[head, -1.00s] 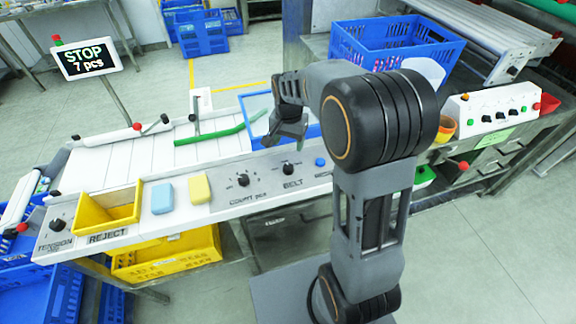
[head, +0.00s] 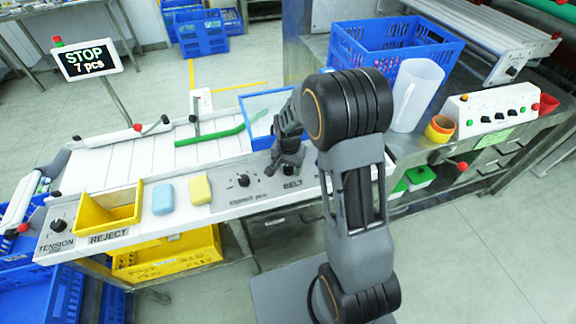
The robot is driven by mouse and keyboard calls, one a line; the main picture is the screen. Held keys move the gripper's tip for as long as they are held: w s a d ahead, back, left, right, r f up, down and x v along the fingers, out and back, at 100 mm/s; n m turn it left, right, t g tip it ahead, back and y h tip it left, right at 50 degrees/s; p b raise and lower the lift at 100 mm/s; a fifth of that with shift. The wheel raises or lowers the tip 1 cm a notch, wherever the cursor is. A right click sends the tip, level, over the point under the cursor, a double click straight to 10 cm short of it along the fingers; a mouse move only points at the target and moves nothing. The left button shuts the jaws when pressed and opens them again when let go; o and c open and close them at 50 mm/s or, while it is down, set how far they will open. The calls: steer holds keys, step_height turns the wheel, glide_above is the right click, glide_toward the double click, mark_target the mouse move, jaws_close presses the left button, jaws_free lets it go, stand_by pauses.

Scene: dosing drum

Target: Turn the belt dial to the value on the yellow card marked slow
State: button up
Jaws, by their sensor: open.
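The belt dial (head: 289,170) is a black knob on the grey front panel, above the printed word BELT. My gripper (head: 287,160) is open, pointing down just over the dial, and hides most of it. I cannot tell whether the fingers are around the dial or touching it. The dial's pointer and scale are hidden.
Left of the belt dial are a count dial (head: 243,180), a yellow sponge (head: 200,190), a blue sponge (head: 163,198) and a yellow reject bin (head: 108,212). A clear jug (head: 415,95) stands right of my arm. The sign (head: 87,60) reads STOP, 7 pcs.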

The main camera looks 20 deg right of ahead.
steer(key=shift+c, duration=0.5)
steer(key=c, duration=0.8)
steer(key=n+b, duration=0.1)
steer(key=n, duration=0.5)
steer(key=shift+b, duration=0.3)
steer(key=n+b, duration=0.1)
steer(key=n, duration=0.4)
steer(key=shift+n, duration=0.3)
steer(key=o, duration=0.9)
